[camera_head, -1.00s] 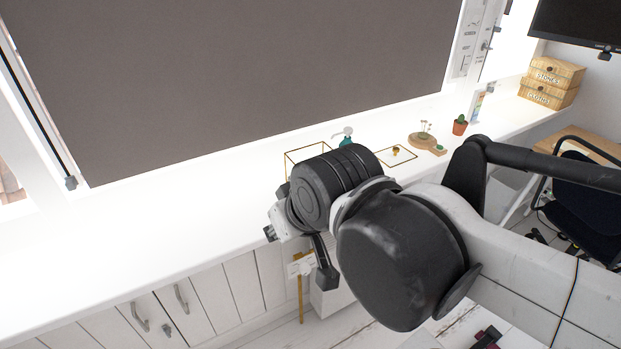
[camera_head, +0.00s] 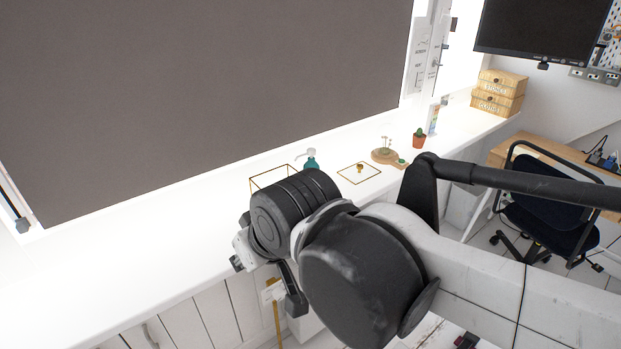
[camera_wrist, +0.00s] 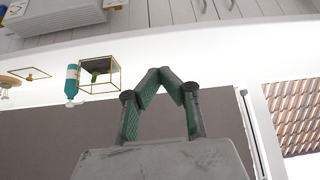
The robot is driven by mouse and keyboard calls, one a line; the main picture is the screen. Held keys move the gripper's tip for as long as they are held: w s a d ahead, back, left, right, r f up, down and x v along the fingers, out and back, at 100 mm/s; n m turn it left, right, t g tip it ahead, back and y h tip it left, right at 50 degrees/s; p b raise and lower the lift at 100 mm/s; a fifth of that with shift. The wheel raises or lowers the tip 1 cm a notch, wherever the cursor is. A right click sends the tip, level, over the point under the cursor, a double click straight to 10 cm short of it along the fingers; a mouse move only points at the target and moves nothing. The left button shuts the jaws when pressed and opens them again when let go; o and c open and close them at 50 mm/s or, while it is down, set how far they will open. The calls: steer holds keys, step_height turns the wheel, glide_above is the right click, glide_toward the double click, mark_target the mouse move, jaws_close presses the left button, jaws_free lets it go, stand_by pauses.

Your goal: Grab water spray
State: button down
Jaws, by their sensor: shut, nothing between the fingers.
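The water spray is a teal bottle with a pale spray head (camera_head: 311,160). In the head view it stands on the white counter beneath the dark blind, partly hidden behind my arm. In the wrist view the teal bottle (camera_wrist: 71,83) appears at the left, beside a gold-framed glass box. My gripper (camera_wrist: 160,72) shows in the wrist view with its fingertips together and nothing between them. It is apart from the bottle, to its right in that view. In the head view the fingertips are mostly hidden by my own arm.
The gold-framed box (camera_head: 262,180) stands close beside the bottle. A gold-rimmed tray (camera_head: 345,176), a wooden stand (camera_head: 383,157), a small cactus (camera_head: 419,140) and stacked wooden boxes (camera_head: 497,95) line the counter to the right. A chair (camera_head: 550,215) stands by a desk. The counter's left is clear.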

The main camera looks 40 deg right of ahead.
steer(key=c, duration=0.8)
jaws_free()
steer(key=shift+c, duration=0.2)
steer(key=shift+r, duration=0.1)
